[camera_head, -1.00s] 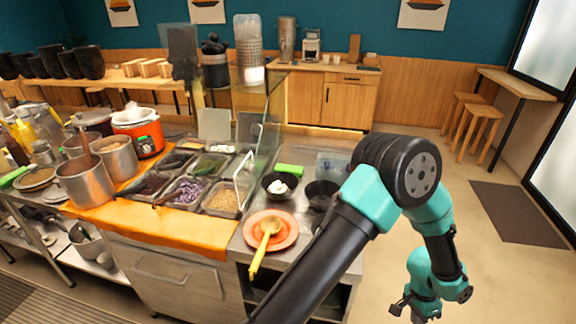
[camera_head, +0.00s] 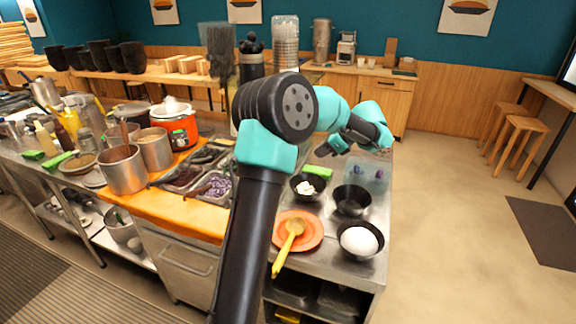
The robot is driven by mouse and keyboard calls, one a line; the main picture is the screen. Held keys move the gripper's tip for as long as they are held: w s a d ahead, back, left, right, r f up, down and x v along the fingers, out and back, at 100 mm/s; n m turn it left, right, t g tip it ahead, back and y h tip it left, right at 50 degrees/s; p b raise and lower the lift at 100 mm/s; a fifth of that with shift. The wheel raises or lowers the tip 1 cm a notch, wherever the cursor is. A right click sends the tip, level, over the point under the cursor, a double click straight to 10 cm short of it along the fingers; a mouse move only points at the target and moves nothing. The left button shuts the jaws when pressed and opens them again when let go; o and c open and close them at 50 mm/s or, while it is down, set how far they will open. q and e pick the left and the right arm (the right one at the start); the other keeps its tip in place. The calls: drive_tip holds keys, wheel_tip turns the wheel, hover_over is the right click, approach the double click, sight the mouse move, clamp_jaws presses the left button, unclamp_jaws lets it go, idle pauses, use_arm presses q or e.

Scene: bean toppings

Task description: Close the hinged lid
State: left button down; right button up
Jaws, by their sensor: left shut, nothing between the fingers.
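My left gripper (camera_head: 325,150) is shut and empty, above the back right of the metal counter (camera_head: 335,262). Its arm rises through the middle of the view, bends at the elbow and reaches right, so part of the counter is hidden. The topping station's trays (camera_head: 217,187), one with purple pieces, show left of my arm. My right gripper is not in view.
An orange plate (camera_head: 312,240) with a yellow spoon (camera_head: 289,245) lies near the counter's front. An orange cooker (camera_head: 177,130) and metal pots (camera_head: 122,170) stand left.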

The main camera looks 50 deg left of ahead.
use_arm(q)
drive_tip(key=shift+f, duration=0.1)
drive_tip(key=s+a+r+x, duration=0.1)
drive_tip(key=x, duration=1.2)
drive_tip(key=shift+a+r, duration=0.2)
drive_tip(key=shift+r, duration=0.2)
